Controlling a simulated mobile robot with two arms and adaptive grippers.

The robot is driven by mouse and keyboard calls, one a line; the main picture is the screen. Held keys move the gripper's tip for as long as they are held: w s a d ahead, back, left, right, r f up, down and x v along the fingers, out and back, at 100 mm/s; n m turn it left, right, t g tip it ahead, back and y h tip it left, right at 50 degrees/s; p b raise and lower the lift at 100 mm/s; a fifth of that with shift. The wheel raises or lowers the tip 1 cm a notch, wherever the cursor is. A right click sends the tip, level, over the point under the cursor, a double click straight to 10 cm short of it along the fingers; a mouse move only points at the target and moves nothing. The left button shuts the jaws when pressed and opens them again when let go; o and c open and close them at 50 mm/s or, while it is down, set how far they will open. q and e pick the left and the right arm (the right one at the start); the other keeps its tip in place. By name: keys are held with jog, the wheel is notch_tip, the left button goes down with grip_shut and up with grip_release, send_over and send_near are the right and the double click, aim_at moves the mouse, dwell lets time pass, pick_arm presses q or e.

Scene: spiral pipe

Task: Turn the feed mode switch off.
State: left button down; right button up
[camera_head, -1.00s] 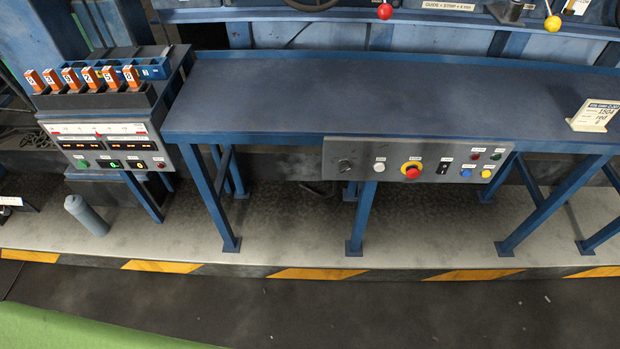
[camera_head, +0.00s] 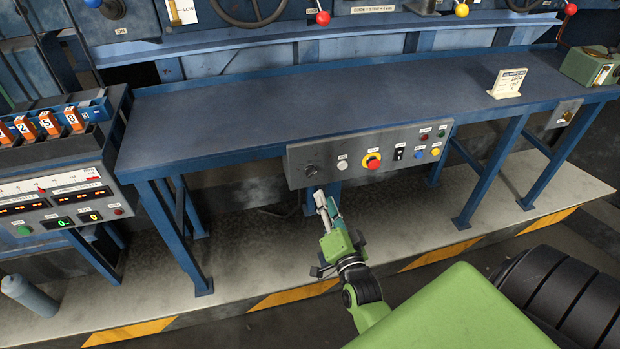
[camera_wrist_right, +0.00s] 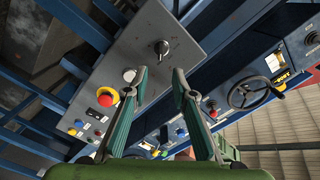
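A grey control panel (camera_head: 365,171) hangs from the front edge of the blue workbench. At its left end is a dark rotary switch (camera_head: 311,171), which also shows in the right wrist view (camera_wrist_right: 162,47) with small marks around it. A black rocker switch (camera_head: 399,153) sits right of the red button. The labels are too small to read, so I cannot tell which is the feed mode switch. My right gripper (camera_head: 320,196) is just below the panel's left end, under the rotary switch. In the wrist view its two green fingers (camera_wrist_right: 160,72) are apart and empty. My left gripper is not in view.
The panel also has a white button (camera_head: 342,164) and a red stop button on yellow (camera_head: 372,162). The blue workbench (camera_head: 240,118) has a mostly clear top with a small sign (camera_head: 508,83). A display console (camera_head: 60,205) stands at left.

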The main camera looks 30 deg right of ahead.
aim_at(313, 174)
jog(key=x, duration=0.9)
jog(key=shift+w+p, duration=0.35)
grip_shut()
